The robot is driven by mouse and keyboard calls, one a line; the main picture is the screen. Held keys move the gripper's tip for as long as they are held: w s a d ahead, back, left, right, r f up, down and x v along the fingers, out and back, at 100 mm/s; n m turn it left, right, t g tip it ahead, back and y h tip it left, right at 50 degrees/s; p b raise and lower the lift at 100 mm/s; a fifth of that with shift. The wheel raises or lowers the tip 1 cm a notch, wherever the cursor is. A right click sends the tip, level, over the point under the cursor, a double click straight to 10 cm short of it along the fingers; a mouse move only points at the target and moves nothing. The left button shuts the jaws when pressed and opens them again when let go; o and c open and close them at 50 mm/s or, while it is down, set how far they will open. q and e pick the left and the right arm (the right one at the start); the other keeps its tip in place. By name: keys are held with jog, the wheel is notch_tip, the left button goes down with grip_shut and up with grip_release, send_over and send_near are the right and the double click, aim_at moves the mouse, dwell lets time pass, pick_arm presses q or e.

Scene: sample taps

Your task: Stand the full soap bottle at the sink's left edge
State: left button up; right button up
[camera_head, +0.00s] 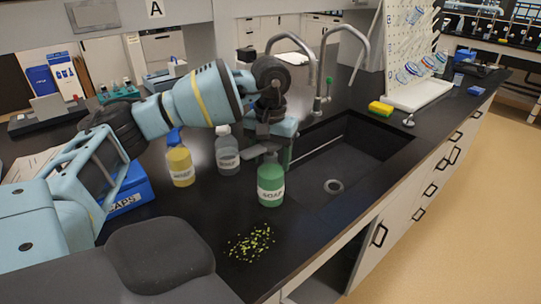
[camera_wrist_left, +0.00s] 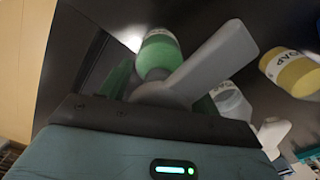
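A green soap bottle (camera_head: 270,186) with a white label stands upright on the black counter at the sink's left edge. A grey, see-through bottle (camera_head: 227,156) and a yellow bottle (camera_head: 181,168) stand to the left. The sink (camera_head: 350,150) is right of the green bottle. I cannot tell the bottles' fill levels for sure. My right gripper is not in view.
Small yellow-green bits (camera_head: 250,243) lie scattered on the counter in front of the green bottle. A blue box (camera_head: 130,190) is at the left, partly behind my arm. Curved taps (camera_head: 318,75) rise behind the sink. A yellow-green sponge (camera_head: 380,108) lies beyond it.

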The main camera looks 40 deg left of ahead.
pick_arm(q)
jog(key=shift+o, duration=0.3)
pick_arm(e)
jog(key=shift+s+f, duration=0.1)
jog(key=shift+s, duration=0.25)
pick_arm(q)
jog(key=shift+r, duration=0.1)
notch_tip(320, 180, up, 11)
jog(key=shift+p, duration=0.5)
jog(key=shift+r, duration=0.55)
jog(key=shift+f, duration=0.1)
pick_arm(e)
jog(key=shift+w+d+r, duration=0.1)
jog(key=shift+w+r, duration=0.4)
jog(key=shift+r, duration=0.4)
